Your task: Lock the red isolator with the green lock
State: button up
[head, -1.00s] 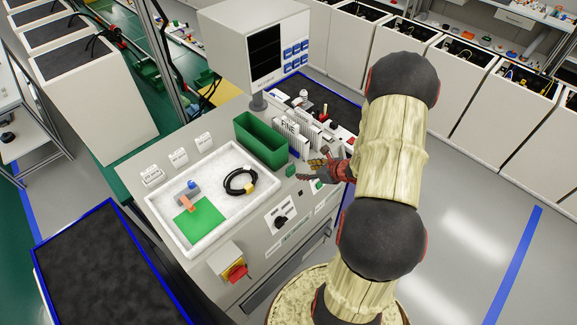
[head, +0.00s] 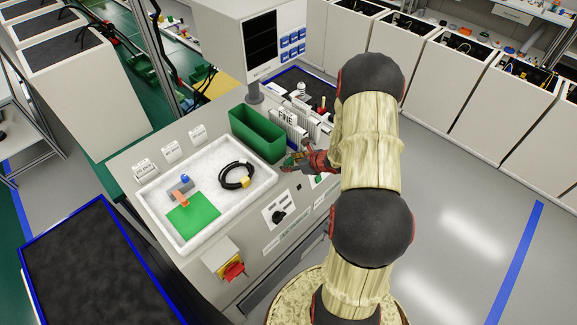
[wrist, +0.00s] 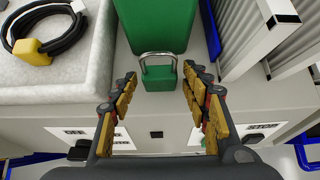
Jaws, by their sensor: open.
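The green lock (wrist: 160,75), a padlock with a grey metal shackle, rests on the cabinet top beside the green bin. In the wrist view it lies between and just beyond the fingertips of my open gripper (wrist: 160,82), with a gap on each side. In the head view my gripper (head: 291,165) is over the lock's spot and largely hides it. The red isolator (head: 233,270) is a red rotary handle on a yellow plate, on the cabinet's sloped front at lower left, well away from my gripper.
The green bin (head: 257,135) stands just behind the lock. A white tray (head: 205,235) holds a black cable coil, a green sheet and small parts. White finned modules (head: 290,128) stand right of the bin. A black rotary switch (head: 279,216) is on the front panel.

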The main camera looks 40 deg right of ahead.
jog(key=c, duration=0.8)
dwell(0.6)
jog(key=shift+r, duration=0.15)
jog(key=shift+c, duration=0.2)
notch_tip(320, 180, up, 10)
jog(key=p, duration=0.6)
